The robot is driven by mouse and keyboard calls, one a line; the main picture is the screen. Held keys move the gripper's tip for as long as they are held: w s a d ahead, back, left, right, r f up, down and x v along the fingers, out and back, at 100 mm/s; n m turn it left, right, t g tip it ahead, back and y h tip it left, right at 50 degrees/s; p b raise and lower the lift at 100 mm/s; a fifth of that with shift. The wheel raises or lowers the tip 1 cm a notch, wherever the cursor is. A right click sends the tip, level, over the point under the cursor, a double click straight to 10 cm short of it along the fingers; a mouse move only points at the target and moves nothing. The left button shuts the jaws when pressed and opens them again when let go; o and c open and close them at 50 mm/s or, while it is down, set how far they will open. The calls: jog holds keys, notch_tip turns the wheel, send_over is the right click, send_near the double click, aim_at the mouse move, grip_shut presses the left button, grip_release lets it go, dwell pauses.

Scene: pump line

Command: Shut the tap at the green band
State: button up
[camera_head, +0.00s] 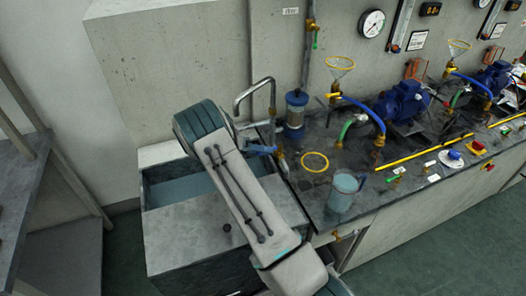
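I cannot tell for sure which tap carries the green band. A small tap with a green part (316,40) hangs on the vertical wall pipe at the top. A short green hose (346,129) ends in a brass fitting (339,144) beside the near blue pump. Small green pieces (396,172) lie near the bench's front edge. A blue lever (262,149) shows beside a curved metal pipe, just right of my arm. My arm crosses the sink from lower right to upper left; its gripper is not visible.
A water-filled sink (150,196) lies under my arm. A clear jug (343,191) stands near the bench (318,204) edge, by a yellow ring (315,162). Blue pumps (402,101) and hoses crowd the bench's right. A shelf (22,190) stands left.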

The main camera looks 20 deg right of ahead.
jog(key=b+v, duration=0.2)
jog(key=v, duration=1.1)
jog(key=shift+a+b, duration=0.35)
jog(key=shift+a, duration=0.05)
jog(key=shift+w+r, duration=0.1)
jog(key=shift+r, duration=0.05)
